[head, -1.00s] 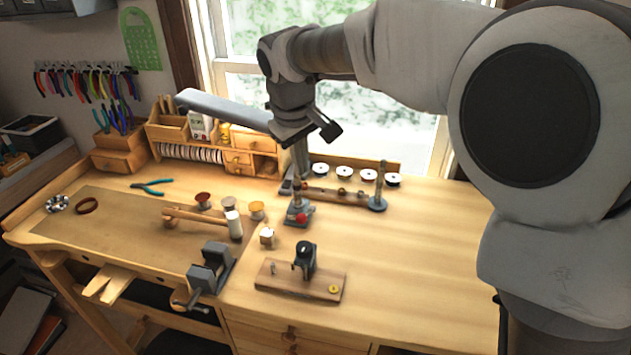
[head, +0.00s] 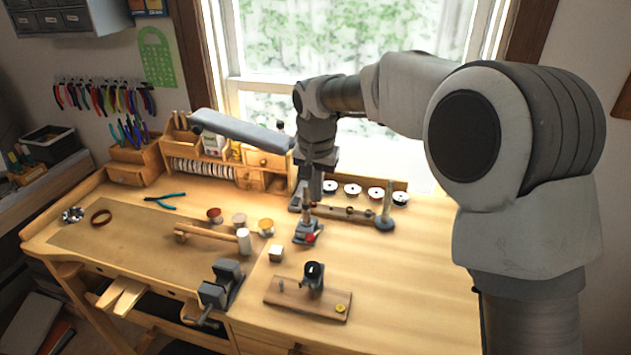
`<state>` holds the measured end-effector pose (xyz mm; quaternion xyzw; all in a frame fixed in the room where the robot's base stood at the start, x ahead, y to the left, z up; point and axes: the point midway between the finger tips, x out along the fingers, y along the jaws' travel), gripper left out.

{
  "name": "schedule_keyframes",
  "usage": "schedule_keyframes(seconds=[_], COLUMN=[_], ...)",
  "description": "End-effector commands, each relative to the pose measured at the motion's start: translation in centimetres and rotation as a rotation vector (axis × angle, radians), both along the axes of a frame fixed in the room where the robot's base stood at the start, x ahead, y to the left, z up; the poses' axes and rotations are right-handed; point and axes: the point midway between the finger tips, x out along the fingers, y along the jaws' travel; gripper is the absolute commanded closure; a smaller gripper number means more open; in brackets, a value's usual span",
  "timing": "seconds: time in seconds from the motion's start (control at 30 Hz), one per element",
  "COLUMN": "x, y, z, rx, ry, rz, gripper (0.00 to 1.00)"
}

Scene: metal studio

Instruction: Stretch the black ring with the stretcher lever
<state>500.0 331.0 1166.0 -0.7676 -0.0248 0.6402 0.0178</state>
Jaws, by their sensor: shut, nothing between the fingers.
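A small grey-blue tool (head: 307,232) with a red knob (head: 310,238) and an upright post stands near the middle of the bench; it looks like the stretcher, but I cannot make out its lever clearly. A dark ring-like piece (head: 314,270) sits on a small black stand on a wooden board (head: 290,297) in front of it; I cannot tell if this is the black ring. My gripper (head: 316,200) points down just above and behind the grey-blue tool. It is shut and empty. Its fingertips are small and dark here, and any contact with the post cannot be told.
Right of the tool stand a rod on a round base (head: 385,215) and several spools (head: 352,188). A brown ring (head: 101,217) lies far left. The right bench top is clear.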

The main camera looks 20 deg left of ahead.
Motion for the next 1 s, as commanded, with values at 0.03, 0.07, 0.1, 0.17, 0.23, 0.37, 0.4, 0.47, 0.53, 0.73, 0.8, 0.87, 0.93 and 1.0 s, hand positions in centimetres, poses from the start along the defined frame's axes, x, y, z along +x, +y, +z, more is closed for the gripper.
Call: schedule_keyframes(seconds=[0.03, 0.07, 0.1, 0.17, 0.23, 0.37, 0.4, 0.47, 0.53, 0.73, 0.8, 0.87, 0.93, 1.0], x=[0.2, 0.3, 0.4, 0.6, 0.5, -0.6, -0.9, -1.1, -1.4, -1.5, -1.5, -1.5, -1.5, -1.5], y=[0.0, 0.1, 0.1, 0.2, 0.3, 0.4, 0.4, 0.4, 0.4, 0.5, 0.5, 0.5, 0.5, 0.5], z=[-1.1, -1.8, -2.7, -3.9, -4.9, -6.3, -6.7, -7.1, -7.4, -7.7, -7.6, -7.6, -7.7, -7.8], rx=[-0.003, -0.002, -0.002, -0.002, -0.002, -0.001, -0.002, 0.000, -0.001, 0.001, 0.001, 0.001, 0.000, 0.000], ry=[0.004, 0.004, 0.004, 0.004, 0.002, 0.001, 0.001, 0.000, 0.000, -0.002, -0.002, -0.001, -0.002, -0.007], rz=[0.000, 0.000, 0.000, 0.000, 0.003, 0.003, 0.003, 0.002, 0.002, 0.002, 0.002, 0.002, 0.002, 0.003], gripper=[1.00, 1.00, 1.00, 1.00, 1.00, 1.00, 1.00, 1.00, 1.00, 1.00, 1.00, 1.00, 1.00, 1.00])
